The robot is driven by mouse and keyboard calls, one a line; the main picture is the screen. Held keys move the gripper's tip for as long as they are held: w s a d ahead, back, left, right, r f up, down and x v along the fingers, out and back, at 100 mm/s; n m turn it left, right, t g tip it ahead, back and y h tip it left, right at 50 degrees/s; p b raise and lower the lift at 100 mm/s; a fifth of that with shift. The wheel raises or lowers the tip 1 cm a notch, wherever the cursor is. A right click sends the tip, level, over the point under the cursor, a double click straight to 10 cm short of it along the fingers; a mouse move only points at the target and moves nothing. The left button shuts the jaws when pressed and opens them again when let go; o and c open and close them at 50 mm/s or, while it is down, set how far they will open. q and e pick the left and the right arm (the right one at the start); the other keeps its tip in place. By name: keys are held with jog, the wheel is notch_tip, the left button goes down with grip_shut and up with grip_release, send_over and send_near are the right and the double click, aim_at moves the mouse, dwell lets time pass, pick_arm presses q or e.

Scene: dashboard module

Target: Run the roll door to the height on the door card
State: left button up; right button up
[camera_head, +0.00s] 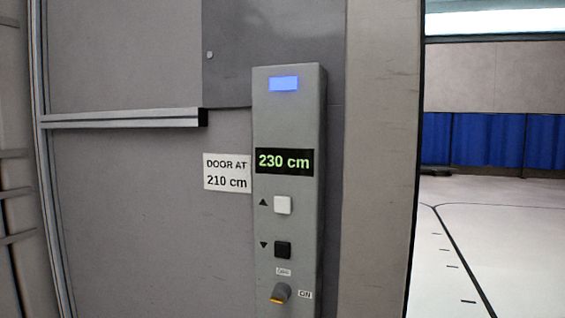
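A grey control panel (289,130) stands upright in front of a grey wall. Its display (284,161) reads 230 cm in green. Below the display are a white button (283,205) with an up arrow and a black button (283,249) with a down arrow. A grey knob (280,293) with an orange edge sits lower, with an ON label (305,294) to its right. A blue light (284,83) is at the panel's top. Neither of my grippers is in view.
A metal rail (125,118) juts across the wall at left, ending short of the panel. At right, past the grey post (378,150), lies an open white floor (500,230) with blue curtains (495,140) behind.

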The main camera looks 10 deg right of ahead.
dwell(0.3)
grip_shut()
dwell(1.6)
